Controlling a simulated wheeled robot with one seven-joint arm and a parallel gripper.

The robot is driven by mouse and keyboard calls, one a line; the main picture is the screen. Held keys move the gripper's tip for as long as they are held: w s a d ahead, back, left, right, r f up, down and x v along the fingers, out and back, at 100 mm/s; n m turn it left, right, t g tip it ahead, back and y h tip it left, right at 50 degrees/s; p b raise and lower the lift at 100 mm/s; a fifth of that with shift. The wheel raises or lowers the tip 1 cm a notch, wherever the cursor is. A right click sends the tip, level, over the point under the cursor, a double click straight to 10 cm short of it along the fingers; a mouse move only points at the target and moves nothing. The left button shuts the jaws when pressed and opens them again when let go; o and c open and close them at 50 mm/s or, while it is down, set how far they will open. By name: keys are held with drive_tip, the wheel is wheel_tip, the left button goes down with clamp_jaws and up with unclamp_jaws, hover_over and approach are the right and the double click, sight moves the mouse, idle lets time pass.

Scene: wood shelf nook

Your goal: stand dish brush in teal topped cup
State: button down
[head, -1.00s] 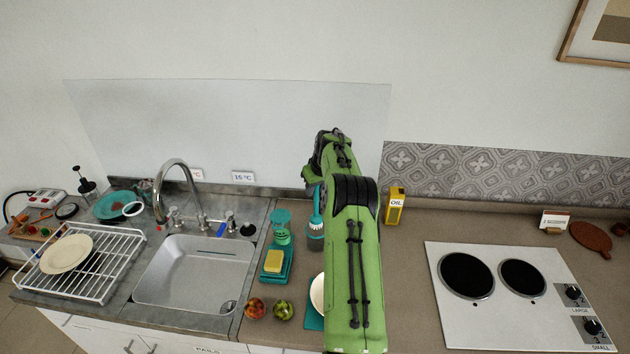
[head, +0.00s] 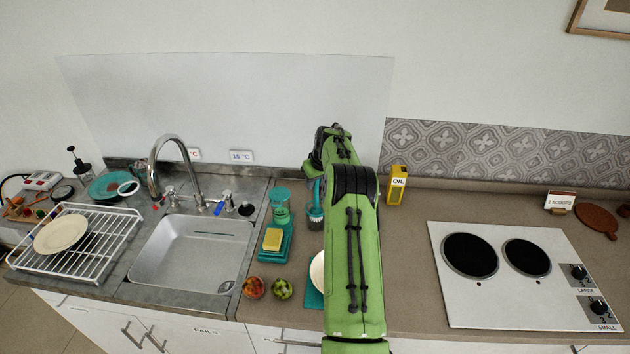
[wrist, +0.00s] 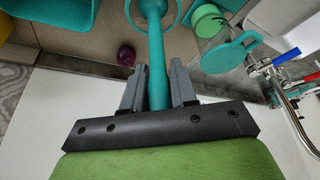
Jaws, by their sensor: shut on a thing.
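The dish brush has a teal handle (wrist: 156,65) and shows in the head view (head: 317,190), partly behind my arm. My gripper (wrist: 158,85) is shut on the handle, one grey finger on each side. The brush head points away from the gripper, down towards the counter. A teal-rimmed round cup (wrist: 178,14) shows around the brush head at the top edge of the wrist view. In the head view the cup (head: 314,224) is small beside my arm. I cannot tell how deep the head is in it.
A clear vessel with a teal top (head: 280,193) stands left of the brush, behind a yellow sponge (head: 272,239) on a teal tray. The sink (head: 190,255) is further left. An oil box (head: 397,185) and hob (head: 520,275) are right. Two fruits (head: 267,288) lie in front.

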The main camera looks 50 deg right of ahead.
drive_tip(key=c, duration=0.8)
unclamp_jaws()
drive_tip(key=shift+r, duration=0.15)
drive_tip(key=b+v, duration=0.1)
drive_tip(key=v, duration=1.4)
drive_tip(key=shift+s+r, duration=0.15)
drive_tip(key=shift+r, duration=0.1)
drive_tip(key=shift+a, duration=0.1)
